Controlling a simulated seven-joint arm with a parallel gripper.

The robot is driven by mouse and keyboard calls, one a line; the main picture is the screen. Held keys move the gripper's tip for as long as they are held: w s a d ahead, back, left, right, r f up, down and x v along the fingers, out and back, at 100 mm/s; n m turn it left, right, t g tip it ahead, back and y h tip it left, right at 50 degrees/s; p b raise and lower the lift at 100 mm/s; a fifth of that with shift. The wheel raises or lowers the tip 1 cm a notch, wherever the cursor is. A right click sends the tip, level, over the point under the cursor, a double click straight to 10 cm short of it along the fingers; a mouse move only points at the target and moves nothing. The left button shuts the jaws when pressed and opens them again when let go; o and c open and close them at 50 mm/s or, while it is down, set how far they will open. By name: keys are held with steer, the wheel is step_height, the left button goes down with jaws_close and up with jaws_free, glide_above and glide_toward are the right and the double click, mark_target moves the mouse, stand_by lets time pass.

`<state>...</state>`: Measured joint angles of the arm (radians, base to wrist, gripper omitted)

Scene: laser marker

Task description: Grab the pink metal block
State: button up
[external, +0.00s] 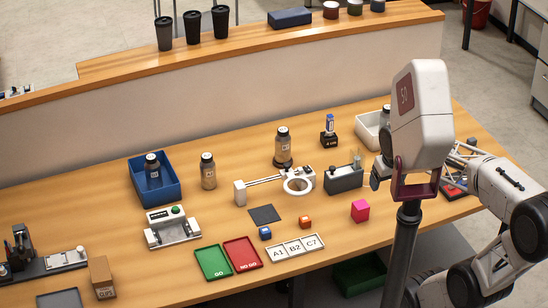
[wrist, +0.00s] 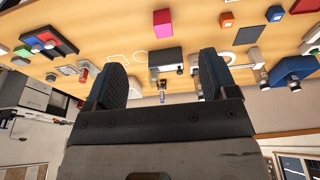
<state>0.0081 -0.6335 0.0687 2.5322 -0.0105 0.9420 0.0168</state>
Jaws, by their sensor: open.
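The pink metal block (external: 360,210) stands on the wooden table, right of the tile row marked A1, B2 and C7. It also shows in the wrist view (wrist: 162,22), near the top edge and beyond the fingertips. My gripper (wrist: 160,72) is open, with two dark fingers wide apart and nothing between them. The block lies apart from both fingers. In the external view my gripper is largely hidden behind the white head-like housing, so its exact height over the table is hard to tell.
A small orange cube (external: 305,222) and a blue cube (external: 265,233) sit left of the block. A dark grey holder (external: 344,180) stands behind it. Green (external: 213,262) and red (external: 243,254) trays lie at the front. Bare table surrounds the block.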

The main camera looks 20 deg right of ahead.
steer(key=shift+f, duration=0.1)
steer(key=n+t, duration=0.6)
steer(key=n, duration=1.4)
glide_toward(365, 209)
steer(key=f+n+t, duration=0.1)
steer(key=n, duration=0.3)
steer(key=w+f+n+t, duration=0.1)
steer(key=n, duration=0.3)
steer(key=f+n+t, duration=0.1)
steer(key=n+t, duration=0.1)
steer(key=n, duration=0.3)
steer(key=shift+w+d+f, duration=0.15)
steer(key=shift+f, duration=0.15)
steer(key=shift+w+f+n+t, duration=0.25)
steer(key=shift+f+n, duration=0.15)
steer(key=shift+n, duration=0.4)
steer(key=shift+w+f+n+t, duration=0.1)
steer(key=shift+f+n+t, duration=0.25)
steer(key=shift+n, duration=0.45)
steer(key=shift+x, duration=1.35)
